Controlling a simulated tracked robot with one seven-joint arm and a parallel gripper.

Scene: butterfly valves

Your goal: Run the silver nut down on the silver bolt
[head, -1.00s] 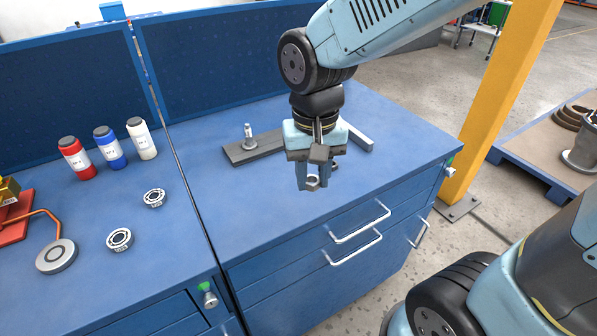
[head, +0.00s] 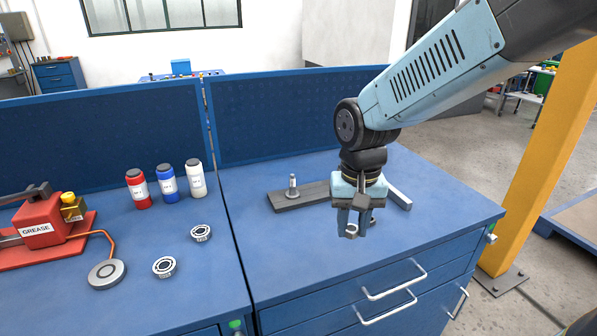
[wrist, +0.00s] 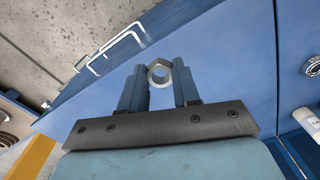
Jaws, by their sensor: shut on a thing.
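My gripper (head: 353,229) points down over the right part of the blue bench. It is shut on the silver nut (wrist: 159,72), which sits between the two fingertips in the wrist view. The nut's hole shows clearly there, and a small part of the nut shows in the head view (head: 351,231). The silver bolt (head: 292,184) stands upright near the left end of a dark grey bar (head: 315,191) on the bench. My gripper and the nut are apart from the bolt, to its right and nearer the camera.
Red, blue and white bottles (head: 167,183) stand left of the bench seam. A blue back panel (head: 300,115) bounds the bench, and a yellow post (head: 540,150) stands at right.

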